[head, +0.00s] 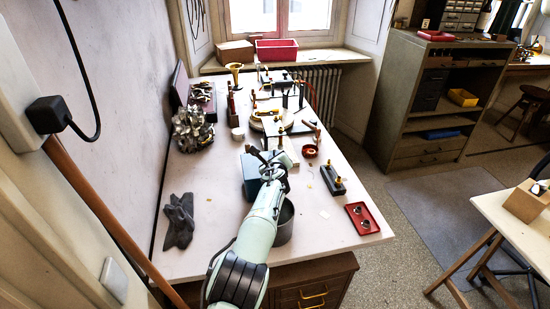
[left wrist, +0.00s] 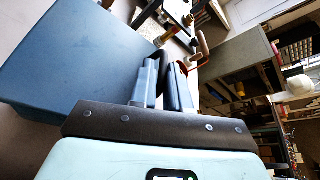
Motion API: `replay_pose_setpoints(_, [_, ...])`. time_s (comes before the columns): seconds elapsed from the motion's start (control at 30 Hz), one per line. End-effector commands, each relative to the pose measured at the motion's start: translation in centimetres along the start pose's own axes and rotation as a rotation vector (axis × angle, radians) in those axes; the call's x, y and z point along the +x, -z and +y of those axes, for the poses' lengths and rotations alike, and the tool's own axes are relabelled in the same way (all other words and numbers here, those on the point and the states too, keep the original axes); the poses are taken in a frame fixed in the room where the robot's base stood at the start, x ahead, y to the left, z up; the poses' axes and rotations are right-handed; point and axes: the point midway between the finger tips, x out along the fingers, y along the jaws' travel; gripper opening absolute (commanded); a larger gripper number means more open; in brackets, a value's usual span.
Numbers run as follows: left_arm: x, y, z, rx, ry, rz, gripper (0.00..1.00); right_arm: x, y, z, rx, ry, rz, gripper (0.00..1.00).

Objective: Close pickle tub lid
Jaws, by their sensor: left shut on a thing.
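The blue pickle tub (head: 252,178) stands on the white bench, partly hidden by my left arm. Its broad, flat blue surface fills the left of the left wrist view (left wrist: 75,55); I cannot tell lid from body clearly there. My left gripper (head: 268,160) is at the tub's upper right side. My right gripper is not in view.
A grey metal pot (head: 284,226) stands under my left arm. Dark gloves (head: 179,222) lie at left, and a red tray (head: 362,218) at right. A black block with brass knobs (head: 333,180) is right of the gripper. Horn parts crowd the back.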

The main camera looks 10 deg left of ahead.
Motion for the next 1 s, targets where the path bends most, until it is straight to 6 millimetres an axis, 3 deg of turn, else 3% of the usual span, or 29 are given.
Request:
replay_pose_setpoints(0.03, [-0.2,0.5,-0.8,-0.005,0.018,0.009,0.00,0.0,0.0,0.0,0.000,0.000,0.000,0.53])
replay_pose_setpoints(0.07, [-0.2,0.5,-0.8,-0.005,0.018,0.009,0.26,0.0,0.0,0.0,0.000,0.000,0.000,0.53])
replay_pose_setpoints(0.1, [-0.1,0.5,-0.8,-0.004,0.016,0.009,0.36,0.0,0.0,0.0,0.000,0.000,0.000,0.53])
replay_pose_setpoints(0.67, [-0.3,0.3,-0.2,-0.001,0.005,0.005,0.36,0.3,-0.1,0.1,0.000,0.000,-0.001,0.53])
replay_pose_setpoints(0.83, [-2.0,0.6,-0.1,0.000,0.006,0.005,0.36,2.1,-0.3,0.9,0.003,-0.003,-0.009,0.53])
replay_pose_setpoints(1.0, [-5.3,0.8,0.0,-0.003,0.008,0.008,0.36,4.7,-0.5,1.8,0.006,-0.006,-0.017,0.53])
